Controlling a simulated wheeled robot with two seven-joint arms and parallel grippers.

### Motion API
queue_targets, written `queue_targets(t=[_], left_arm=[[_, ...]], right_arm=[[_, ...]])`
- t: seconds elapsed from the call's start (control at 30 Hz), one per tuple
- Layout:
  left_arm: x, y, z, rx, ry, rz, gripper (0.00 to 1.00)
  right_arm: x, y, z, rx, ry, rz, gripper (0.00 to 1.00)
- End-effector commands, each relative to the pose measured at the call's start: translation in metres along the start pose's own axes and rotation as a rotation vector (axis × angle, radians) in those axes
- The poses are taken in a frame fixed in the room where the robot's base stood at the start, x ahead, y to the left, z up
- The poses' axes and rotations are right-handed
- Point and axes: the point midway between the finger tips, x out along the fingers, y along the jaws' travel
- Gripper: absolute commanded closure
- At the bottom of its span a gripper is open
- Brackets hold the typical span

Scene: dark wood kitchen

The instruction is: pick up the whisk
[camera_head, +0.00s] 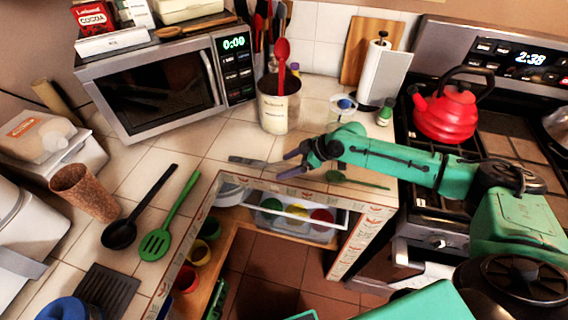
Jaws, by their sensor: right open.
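I cannot make out a clear whisk. A thin grey utensil (247,161) lies on the tiled counter near the inner corner, just left of my right gripper. Its far end is hidden by the gripper, and its kind is too small to tell. A green utensil (358,181) with a thin handle lies on the counter below my right forearm; its type is unclear too. My right gripper (288,164) is open, its dark fingers pointing left towards the grey utensil, with nothing visible between them. My left gripper is not in view.
A microwave (150,88), a utensil crock (276,108) and a paper towel roll (374,72) stand behind. A red kettle (446,112) sits on the stove. An open drawer (334,235) lies below the counter edge.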

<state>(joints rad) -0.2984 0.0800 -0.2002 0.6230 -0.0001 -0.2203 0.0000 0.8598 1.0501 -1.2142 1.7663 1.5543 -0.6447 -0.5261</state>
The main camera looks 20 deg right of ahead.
Motion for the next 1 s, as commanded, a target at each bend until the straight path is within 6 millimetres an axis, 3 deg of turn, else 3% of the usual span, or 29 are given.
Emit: queue_targets(t=[0.07, 0.2, 0.27, 0.3, 0.57, 0.73, 0.87, 1.0], left_arm=[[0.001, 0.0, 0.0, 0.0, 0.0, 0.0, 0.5], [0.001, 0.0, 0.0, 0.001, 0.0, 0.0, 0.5], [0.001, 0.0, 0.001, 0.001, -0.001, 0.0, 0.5], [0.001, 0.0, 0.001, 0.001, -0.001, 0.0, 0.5], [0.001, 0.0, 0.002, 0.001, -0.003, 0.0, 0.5], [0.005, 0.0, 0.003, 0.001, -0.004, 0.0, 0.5], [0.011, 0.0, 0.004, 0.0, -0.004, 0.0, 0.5], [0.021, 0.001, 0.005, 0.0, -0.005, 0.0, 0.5]], right_arm=[[0.0, 0.0, 0.0, 0.0, 0.0, 0.0, 0.17], [0.0, 0.0, 0.0, 0.0, 0.0, 0.0, 0.71], [0.0, 0.0, 0.0, 0.0, 0.0, 0.0, 0.94], [0.0, 0.0, 0.0, 0.0, 0.0, 0.0, 1.0], [-0.002, 0.0, -0.001, -0.001, 0.001, 0.0, 1.0], [-0.013, 0.001, -0.013, -0.002, 0.003, 0.001, 1.0], [-0.035, 0.001, -0.035, -0.005, 0.004, 0.003, 1.0], [-0.073, 0.001, -0.073, -0.007, 0.006, 0.005, 1.0]])
